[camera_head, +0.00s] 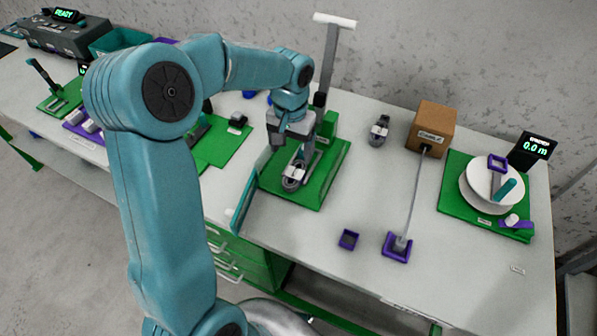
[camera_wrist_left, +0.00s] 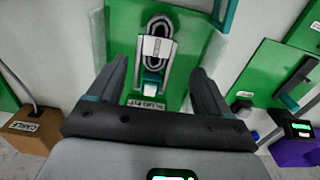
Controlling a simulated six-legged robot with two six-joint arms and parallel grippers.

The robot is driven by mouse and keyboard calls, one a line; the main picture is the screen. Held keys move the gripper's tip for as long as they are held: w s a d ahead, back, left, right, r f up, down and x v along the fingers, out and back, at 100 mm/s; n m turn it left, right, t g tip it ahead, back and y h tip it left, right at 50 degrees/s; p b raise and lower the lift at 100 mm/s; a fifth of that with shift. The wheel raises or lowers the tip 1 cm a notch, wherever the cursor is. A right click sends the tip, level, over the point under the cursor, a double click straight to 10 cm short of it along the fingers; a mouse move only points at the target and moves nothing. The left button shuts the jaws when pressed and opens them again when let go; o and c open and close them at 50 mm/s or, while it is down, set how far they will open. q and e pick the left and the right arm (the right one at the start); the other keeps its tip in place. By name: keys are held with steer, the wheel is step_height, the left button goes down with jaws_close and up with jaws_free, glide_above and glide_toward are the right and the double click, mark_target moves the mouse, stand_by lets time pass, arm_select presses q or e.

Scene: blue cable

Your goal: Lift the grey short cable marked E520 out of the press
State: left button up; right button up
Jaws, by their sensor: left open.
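A short coiled grey cable (camera_head: 292,182) with a white tag lies in the press (camera_head: 322,180), on its green base below the upright handle. In the left wrist view the coil (camera_wrist_left: 158,27) stands beyond my fingertips, with its white tag and a white-and-teal plug on the near side. The marking on the tag is too small to read. My left gripper (camera_head: 290,135) is above the press, pointing down. In the wrist view its two fingers (camera_wrist_left: 160,70) are apart, one on each side of the plug, with nothing gripped. My right gripper is not in view.
Another small coil (camera_head: 380,130) lies on the white table right of the press. A cardboard cable box (camera_head: 432,127) feeds a cord to a purple holder (camera_head: 397,248). A green board with a white reel (camera_head: 490,190) is at the right. The table's front right is mostly clear.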

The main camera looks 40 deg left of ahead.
arm_select(q)
glide_above(294, 175)
steer(key=f, duration=0.4)
steer(key=shift+s+a+f, duration=0.15)
steer(key=shift+s+a, duration=0.05)
steer(key=shift+a, duration=0.05)
steer(key=f, duration=0.4)
steer(key=shift+w+d, duration=0.2)
steer(key=shift+w, duration=0.05)
steer(key=shift+a+f, duration=0.1)
steer(key=shift+f, duration=0.45)
steer(key=c, duration=1.2)
